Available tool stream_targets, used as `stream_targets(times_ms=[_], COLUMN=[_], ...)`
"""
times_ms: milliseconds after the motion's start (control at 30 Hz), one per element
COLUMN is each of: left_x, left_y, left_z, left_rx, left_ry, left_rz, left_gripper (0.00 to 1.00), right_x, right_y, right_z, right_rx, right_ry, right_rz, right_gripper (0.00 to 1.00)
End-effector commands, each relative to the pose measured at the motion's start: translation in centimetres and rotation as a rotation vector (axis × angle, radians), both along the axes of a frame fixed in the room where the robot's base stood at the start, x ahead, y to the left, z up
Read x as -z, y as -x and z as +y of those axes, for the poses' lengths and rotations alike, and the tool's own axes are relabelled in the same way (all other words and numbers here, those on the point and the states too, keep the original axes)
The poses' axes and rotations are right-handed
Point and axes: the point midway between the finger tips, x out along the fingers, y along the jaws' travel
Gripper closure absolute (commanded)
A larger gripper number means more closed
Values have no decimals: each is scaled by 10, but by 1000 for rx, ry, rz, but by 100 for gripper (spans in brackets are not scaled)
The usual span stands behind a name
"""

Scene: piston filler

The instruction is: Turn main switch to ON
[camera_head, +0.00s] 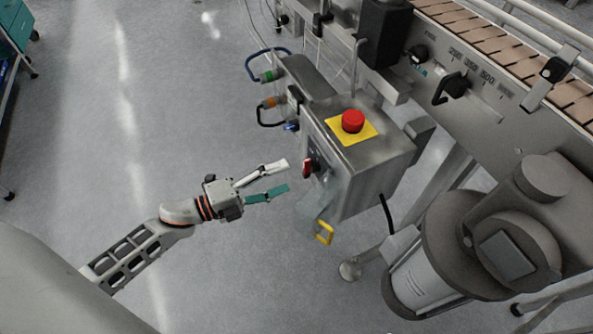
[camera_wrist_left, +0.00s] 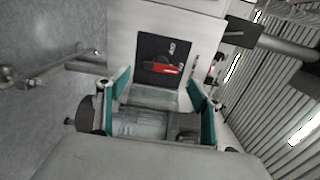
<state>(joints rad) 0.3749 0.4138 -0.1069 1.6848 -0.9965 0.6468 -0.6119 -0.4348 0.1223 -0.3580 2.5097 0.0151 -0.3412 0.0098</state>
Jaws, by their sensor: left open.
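The main switch (camera_head: 308,168) is a red handle on the left side face of the steel control box (camera_head: 370,152). In the left wrist view the red handle (camera_wrist_left: 163,69) lies roughly crosswise on a black square plate (camera_wrist_left: 150,49). Small white marks beside it are too small to read surely. My left gripper (camera_head: 284,176) is open and empty, its fingers pointing at the switch with a small gap before it. In the left wrist view its teal-padded fingers (camera_wrist_left: 158,92) frame the space below the plate, apart from the handle. My right gripper is not in view.
A red emergency button (camera_head: 352,121) on a yellow plate tops the box. A yellow handle (camera_head: 324,233) sits below the switch. Hose fittings (camera_head: 270,102) stick out behind it. A conveyor (camera_head: 480,40) and a motor (camera_head: 450,240) stand to the right.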

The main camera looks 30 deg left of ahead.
Motion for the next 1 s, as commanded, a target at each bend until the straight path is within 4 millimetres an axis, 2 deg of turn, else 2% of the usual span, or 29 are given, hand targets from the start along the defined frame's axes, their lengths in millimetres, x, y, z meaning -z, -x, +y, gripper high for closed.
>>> stream_targets(times_ms=[100,300,500,1000], left_x=[1,0,0,-3], left_y=[19,37,42,41], left_z=[14,29,33,33], left_rx=[0,0,0,0], left_ry=[0,0,0,0], left_rz=[2,0,-1,-5], left_gripper=[35,35,35,35], right_x=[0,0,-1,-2], right_y=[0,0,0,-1], right_z=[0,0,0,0], right_rx=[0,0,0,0], right_ry=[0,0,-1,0], right_rz=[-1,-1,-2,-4], right_gripper=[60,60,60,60])
